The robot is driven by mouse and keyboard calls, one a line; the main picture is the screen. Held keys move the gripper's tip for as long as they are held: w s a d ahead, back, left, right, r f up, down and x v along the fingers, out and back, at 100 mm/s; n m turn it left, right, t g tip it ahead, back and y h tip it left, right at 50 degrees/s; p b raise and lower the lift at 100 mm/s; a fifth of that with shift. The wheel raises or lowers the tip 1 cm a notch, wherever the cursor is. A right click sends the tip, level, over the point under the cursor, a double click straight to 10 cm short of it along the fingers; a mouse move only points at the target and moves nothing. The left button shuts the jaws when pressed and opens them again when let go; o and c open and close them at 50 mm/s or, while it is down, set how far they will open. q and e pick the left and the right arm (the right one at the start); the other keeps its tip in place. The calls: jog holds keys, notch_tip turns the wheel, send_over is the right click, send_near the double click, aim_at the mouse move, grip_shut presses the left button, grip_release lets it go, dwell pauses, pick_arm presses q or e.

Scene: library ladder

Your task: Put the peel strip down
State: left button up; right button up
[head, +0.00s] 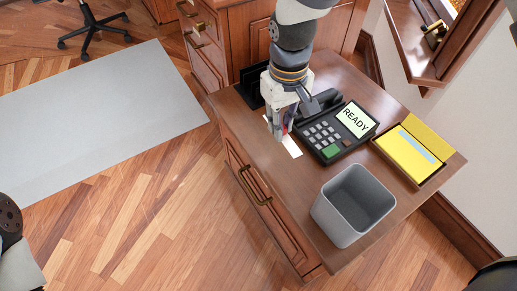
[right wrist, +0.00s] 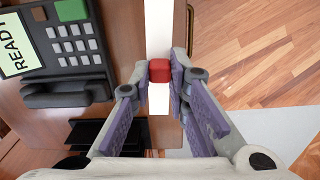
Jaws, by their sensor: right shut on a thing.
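The peel strip (head: 292,147) is a thin white strip with a red tab; it shows over the wooden cabinet top, left of the card terminal. In the right wrist view the white strip (right wrist: 158,28) runs straight between the fingers, near the cabinet's edge. My right gripper (head: 279,134) points down and is shut on the red tab (right wrist: 160,71), a finger on each side. The fingers hide part of the strip in the head view. I cannot tell whether the strip touches the cabinet top. My left gripper is not in view.
A black card terminal (head: 337,132) reading READY stands right of the gripper. A grey open bin (head: 353,204) stands at the front, and a yellow box (head: 408,153) lies in a tray at the right. Bare cabinet top (head: 290,188) lies left of the bin.

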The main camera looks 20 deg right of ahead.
jog(key=b, duration=0.1)
send_over(278, 156)
notch_tip(278, 156, down, 5)
jog(key=shift+n, duration=0.4)
notch_tip(278, 156, down, 9)
jog(key=shift+r+b, duration=0.1)
jog(key=shift+b, duration=0.75)
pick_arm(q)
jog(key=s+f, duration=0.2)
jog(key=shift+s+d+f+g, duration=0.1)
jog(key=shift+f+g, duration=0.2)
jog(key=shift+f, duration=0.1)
pick_arm(e)
jog(key=shift+o, duration=0.2)
jog(key=shift+o, duration=1.2)
jog(key=o, duration=0.4)
